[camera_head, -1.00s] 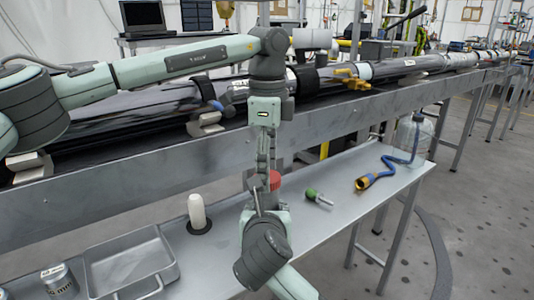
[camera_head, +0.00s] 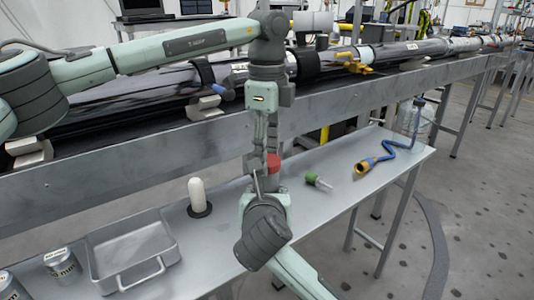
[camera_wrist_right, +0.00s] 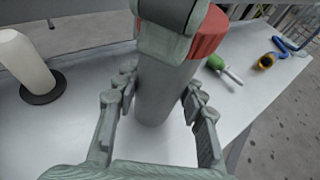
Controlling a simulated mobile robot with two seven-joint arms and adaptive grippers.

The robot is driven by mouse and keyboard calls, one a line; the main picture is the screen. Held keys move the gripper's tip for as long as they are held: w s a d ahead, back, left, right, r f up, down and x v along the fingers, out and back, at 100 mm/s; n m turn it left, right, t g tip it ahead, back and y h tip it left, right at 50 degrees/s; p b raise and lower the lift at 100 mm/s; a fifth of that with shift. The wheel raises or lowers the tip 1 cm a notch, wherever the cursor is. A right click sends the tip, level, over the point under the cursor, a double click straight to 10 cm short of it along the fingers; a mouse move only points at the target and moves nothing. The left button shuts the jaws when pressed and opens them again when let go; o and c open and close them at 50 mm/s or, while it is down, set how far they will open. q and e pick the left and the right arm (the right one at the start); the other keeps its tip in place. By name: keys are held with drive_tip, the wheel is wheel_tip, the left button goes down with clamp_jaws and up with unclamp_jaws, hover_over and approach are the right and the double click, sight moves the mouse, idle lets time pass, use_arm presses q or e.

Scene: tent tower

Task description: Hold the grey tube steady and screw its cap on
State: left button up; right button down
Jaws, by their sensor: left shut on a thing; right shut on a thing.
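The grey tube (camera_wrist_right: 160,90) stands roughly upright in the right wrist view. The fingers of my right gripper (camera_wrist_right: 158,105) are on either side of it, shut on it. The red cap (camera_wrist_right: 210,35) is at the tube's top; it also shows in the head view (camera_head: 274,162). My left gripper (camera_head: 266,155) comes down from above and is shut on the cap, partly covering it. I cannot tell how far the cap is threaded. In the head view the tube is mostly hidden behind my right gripper (camera_head: 262,184).
A white rounded bottle (camera_head: 197,194) on a black disc and a metal tray (camera_head: 105,236) are to the left. A green-handled tool (camera_head: 312,178) and a blue hose with an orange end (camera_head: 364,166) lie right. The long rail bench (camera_head: 180,148) runs behind.

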use_arm(q)
drive_tip(key=m, duration=0.7)
drive_tip(key=shift+m, duration=0.4)
drive_tip(key=m, duration=1.7)
drive_tip(key=shift+m, duration=0.3)
drive_tip(key=m, duration=0.5)
drive_tip(key=shift+f, duration=0.1)
drive_tip(key=m, duration=0.7)
drive_tip(key=shift+m, duration=0.4)
drive_tip(key=m, duration=0.4)
drive_tip(key=shift+m, duration=0.4)
drive_tip(key=m, duration=0.5)
drive_tip(key=o, duration=1.3)
